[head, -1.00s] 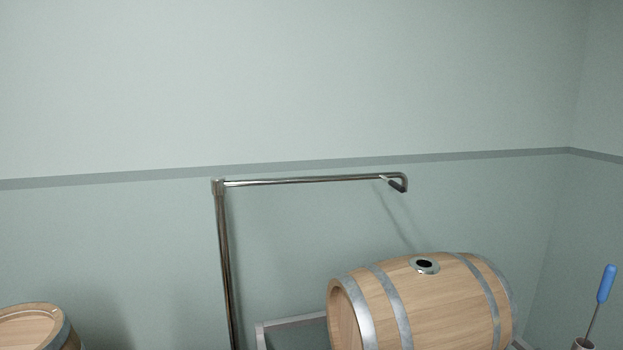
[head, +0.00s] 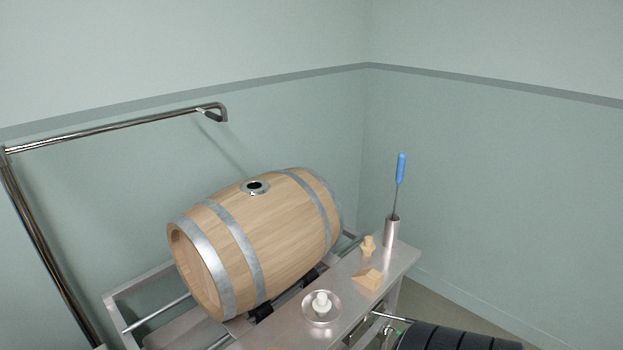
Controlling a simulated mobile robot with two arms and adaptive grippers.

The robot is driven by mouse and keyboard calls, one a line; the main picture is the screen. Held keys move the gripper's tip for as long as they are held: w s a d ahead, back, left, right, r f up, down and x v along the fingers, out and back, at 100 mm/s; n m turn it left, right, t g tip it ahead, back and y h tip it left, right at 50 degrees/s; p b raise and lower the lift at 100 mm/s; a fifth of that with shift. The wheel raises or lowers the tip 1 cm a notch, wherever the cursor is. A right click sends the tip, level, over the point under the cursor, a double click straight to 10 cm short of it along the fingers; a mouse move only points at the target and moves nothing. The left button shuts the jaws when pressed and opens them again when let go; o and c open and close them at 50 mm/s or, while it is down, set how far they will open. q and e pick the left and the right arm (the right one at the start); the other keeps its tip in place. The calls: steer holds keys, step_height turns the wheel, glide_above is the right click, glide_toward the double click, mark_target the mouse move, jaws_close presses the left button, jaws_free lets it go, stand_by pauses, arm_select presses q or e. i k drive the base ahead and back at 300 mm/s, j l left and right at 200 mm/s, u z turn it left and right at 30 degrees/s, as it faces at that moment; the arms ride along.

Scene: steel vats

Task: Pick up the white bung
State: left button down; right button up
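The white bung (head: 321,304) stands upright in a small round metal dish (head: 308,316) on a narrow steel shelf in front of the barrel. Neither of my grippers shows in the head view.
A wooden barrel (head: 262,240) with an open bung hole (head: 255,187) lies on a steel cradle (head: 115,308). The shelf (head: 345,285) also bears a wooden bung (head: 368,246), a wooden wedge (head: 368,279) and a metal cup (head: 391,232) holding a blue-handled tool (head: 401,170). A steel pipe (head: 110,128) stands left.

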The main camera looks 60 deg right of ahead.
mark_target(321, 305)
steer(key=z, duration=1.85)
steer(key=k+j+u, duration=0.25)
steer(key=u, duration=0.15)
steer(key=k+j+u, duration=0.2)
steer(key=j+u, duration=0.15)
steer(key=j, duration=0.2)
